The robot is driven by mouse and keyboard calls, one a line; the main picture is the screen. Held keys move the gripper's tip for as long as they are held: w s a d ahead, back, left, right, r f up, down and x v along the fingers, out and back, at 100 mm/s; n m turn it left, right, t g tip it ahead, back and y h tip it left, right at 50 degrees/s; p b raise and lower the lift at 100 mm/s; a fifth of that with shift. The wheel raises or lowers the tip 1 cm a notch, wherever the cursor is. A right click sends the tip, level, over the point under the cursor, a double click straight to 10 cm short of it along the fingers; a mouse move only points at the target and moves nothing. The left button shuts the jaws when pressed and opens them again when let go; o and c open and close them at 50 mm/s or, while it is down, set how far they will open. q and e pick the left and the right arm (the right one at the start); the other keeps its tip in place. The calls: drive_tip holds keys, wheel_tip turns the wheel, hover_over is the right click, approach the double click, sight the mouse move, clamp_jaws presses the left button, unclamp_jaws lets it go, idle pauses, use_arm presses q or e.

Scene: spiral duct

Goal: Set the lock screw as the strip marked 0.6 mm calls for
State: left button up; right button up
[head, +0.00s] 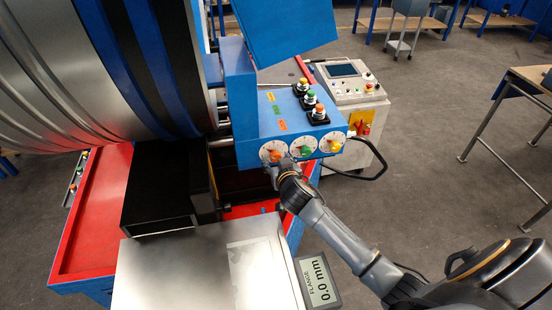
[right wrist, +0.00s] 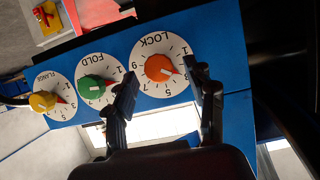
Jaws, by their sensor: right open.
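The lock screw is the orange knob (right wrist: 159,67) on a white dial marked LOCK, upside down in the right wrist view. In the head view this dial (head: 272,151) is the leftmost of three on the blue machine's front. My right gripper (right wrist: 160,73) is open, one finger on each side of the orange knob; I cannot tell whether they touch it. In the head view the right gripper (head: 279,167) is at the dial's lower edge. Small coloured strips (head: 276,110) lie on the blue housing; their print is too small to read. My left gripper is not in view.
The green FOLD knob (right wrist: 91,87) and yellow FLANGE knob (right wrist: 43,101) sit beside LOCK. Several push buttons (head: 310,97) stand above. A display (head: 319,282) reads FLANGE 0.0 mm. A metal table (head: 180,280) lies in front, a large spiral duct (head: 60,60) at the left.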

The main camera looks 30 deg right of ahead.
drive_tip(key=shift+b+x, duration=0.45)
drive_tip(key=shift+x, duration=0.55)
drive_tip(key=shift+d+r, duration=0.1)
drive_tip(key=shift+r, duration=0.05)
drive_tip(key=c, duration=1.1)
drive_tip(key=shift+s+m+y, duration=0.1)
drive_tip(key=shift+m+y, duration=0.2)
drive_tip(key=shift+m, duration=0.2)
drive_tip(key=m+t+y, duration=0.1)
drive_tip(key=m, duration=0.1)
drive_tip(key=shift+d+m+y, duration=0.15)
drive_tip(key=shift+m+y, duration=0.25)
drive_tip(key=o, duration=1.1)
